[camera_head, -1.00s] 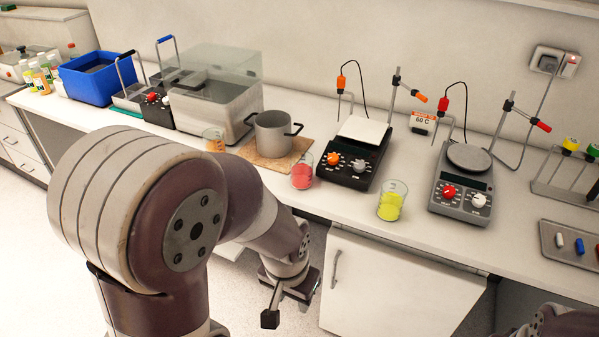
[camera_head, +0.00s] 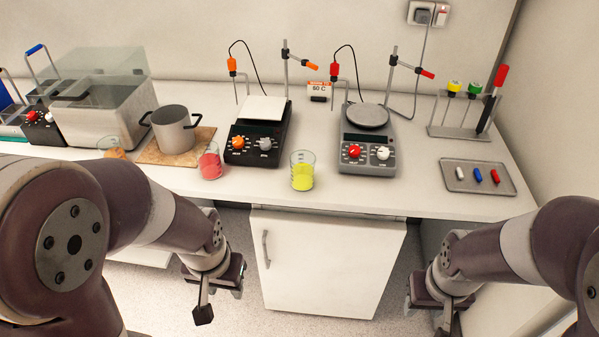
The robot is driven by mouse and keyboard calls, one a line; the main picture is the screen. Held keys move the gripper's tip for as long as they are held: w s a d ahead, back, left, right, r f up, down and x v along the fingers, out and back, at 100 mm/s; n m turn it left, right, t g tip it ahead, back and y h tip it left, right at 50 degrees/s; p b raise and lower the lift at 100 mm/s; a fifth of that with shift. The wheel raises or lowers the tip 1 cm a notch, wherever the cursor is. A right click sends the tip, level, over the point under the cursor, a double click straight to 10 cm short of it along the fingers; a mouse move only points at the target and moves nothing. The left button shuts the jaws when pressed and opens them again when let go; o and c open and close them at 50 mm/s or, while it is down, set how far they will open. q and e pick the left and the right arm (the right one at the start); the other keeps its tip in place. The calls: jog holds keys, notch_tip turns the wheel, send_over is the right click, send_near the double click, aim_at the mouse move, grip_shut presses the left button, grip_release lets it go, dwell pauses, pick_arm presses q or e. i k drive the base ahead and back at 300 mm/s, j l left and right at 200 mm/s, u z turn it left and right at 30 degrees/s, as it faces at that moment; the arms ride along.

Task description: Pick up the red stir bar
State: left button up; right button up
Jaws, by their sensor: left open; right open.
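The red stir bar (camera_head: 495,177) lies at the right end of a small grey tray (camera_head: 470,188) on the right of the bench. A blue stir bar (camera_head: 478,175) and a white stir bar (camera_head: 460,174) lie to its left in the same tray. My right gripper (camera_head: 428,312) is open and hangs in front of the bench, below and left of the tray, well apart from it. My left gripper (camera_head: 221,293) is open and hangs in front of the bench, left of the white cabinet door. Both are empty.
Beakers with red liquid (camera_head: 209,162) and yellow liquid (camera_head: 303,171) stand near the bench's front edge. Two stirrer hotplates (camera_head: 243,150) (camera_head: 367,168) stand behind. A rack (camera_head: 458,132) stands behind the tray, near the right wall. The bench is clear between the grey hotplate and tray.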

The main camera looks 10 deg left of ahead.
aim_at(497, 180)
jog(key=i+l+z, duration=0.25)
jog(key=i+l, duration=0.45)
jog(key=i+l+z, duration=0.25)
jog(key=i+l, duration=0.4)
jog(key=i, duration=0.1)
